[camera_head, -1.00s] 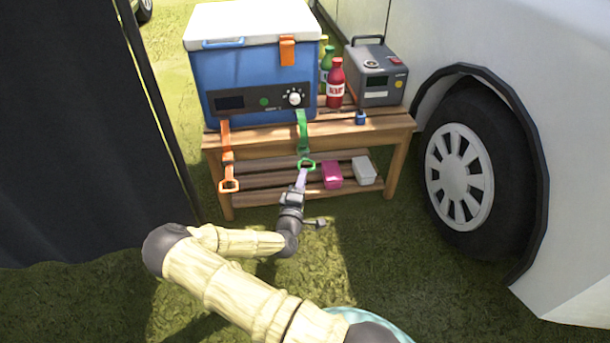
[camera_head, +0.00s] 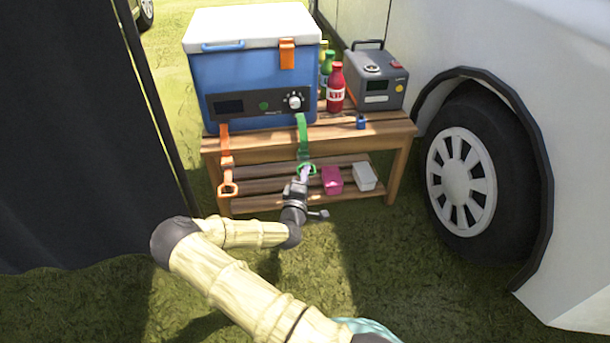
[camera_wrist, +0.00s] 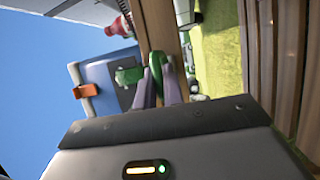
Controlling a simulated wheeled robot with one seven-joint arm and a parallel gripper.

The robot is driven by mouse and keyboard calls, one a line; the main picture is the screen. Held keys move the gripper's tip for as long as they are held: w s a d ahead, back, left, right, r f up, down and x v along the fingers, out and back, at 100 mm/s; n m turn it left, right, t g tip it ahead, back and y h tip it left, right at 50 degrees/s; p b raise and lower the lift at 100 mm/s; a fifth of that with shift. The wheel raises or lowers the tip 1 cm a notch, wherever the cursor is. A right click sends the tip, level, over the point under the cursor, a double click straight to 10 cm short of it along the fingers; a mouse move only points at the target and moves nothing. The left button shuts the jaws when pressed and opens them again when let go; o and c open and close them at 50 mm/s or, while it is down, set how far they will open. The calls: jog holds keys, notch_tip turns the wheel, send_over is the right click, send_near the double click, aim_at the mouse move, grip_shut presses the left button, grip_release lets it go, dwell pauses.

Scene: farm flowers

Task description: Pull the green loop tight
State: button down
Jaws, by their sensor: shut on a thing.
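The green loop (camera_head: 306,168) hangs at the lower end of a green strap (camera_head: 302,136) in front of the wooden bench. The strap runs down from the front of the blue cooler (camera_head: 262,80). My gripper (camera_head: 304,176) is at the loop, below the bench top. In the wrist view my gripper (camera_wrist: 159,84) has its two purple-grey fingers either side of the green loop (camera_wrist: 156,68), shut on it. The fingers hide part of the loop. An orange strap with its own loop (camera_head: 227,188) hangs at the left, untouched.
The wooden bench (camera_head: 375,129) carries bottles (camera_head: 336,88), a grey power box (camera_head: 375,75) and a small blue item (camera_head: 361,122). A pink box (camera_head: 332,180) and a white box (camera_head: 364,177) sit on its lower shelf. A van wheel (camera_head: 462,180) stands right, a dark curtain (camera_head: 70,130) left.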

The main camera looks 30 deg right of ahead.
jog(key=s+p, duration=0.1)
jog(key=s, duration=0.1)
jog(key=s+a+p, duration=0.1)
jog(key=s, duration=0.2)
jog(key=shift+s+a+f+p, duration=0.1)
jog(key=shift+s+a+p, duration=0.1)
jog(key=shift+p, duration=0.15)
jog(key=c, duration=1.5)
grip_release()
jog(key=shift+w, duration=0.1)
jog(key=p+v, duration=0.6)
jog(key=v, duration=1.1)
jog(key=shift+a, duration=0.25)
